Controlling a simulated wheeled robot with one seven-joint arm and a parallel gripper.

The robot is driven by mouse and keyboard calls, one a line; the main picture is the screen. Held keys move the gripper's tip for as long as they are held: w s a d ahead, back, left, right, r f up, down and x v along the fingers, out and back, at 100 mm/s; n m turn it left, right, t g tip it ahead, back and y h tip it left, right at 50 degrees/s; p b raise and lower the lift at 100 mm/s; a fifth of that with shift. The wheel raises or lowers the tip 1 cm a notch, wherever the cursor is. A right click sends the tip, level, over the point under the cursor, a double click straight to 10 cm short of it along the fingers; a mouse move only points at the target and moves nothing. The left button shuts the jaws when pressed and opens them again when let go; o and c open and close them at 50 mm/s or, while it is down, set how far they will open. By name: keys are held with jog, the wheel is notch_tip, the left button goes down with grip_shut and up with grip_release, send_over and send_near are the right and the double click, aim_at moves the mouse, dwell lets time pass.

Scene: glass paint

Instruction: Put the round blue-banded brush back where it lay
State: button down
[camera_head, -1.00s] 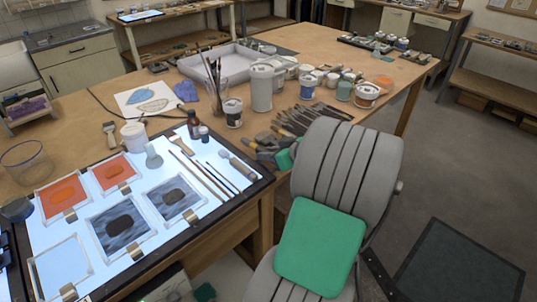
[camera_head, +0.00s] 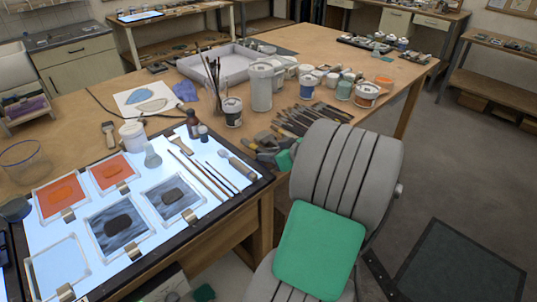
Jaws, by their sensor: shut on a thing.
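My gripper is not in view, nor is anything it holds. Several brushes (camera_head: 312,118) lie in a row on the wooden table behind the chair. Other brushes stand upright in a jar (camera_head: 214,92). A few slim brushes (camera_head: 202,174) lie on the lit panel (camera_head: 137,258), beside a wide flat brush (camera_head: 181,144). All are too small for me to make out a blue band, so I cannot tell the round blue-banded brush among them.
A grey slatted chair (camera_head: 345,165) with a green cushion (camera_head: 319,250) stands against the table's front edge. Glass panes, bottles and a clear bowl (camera_head: 24,158) crowd the left side. Paint pots (camera_head: 262,88) stand behind the brush row. Open floor (camera_head: 450,180) lies to the right.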

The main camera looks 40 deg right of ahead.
jog(key=shift+f+b, duration=0.3)
jog(key=shift+b, duration=0.15)
dwell(0.4)
jog(key=c, duration=1.2)
grip_release()
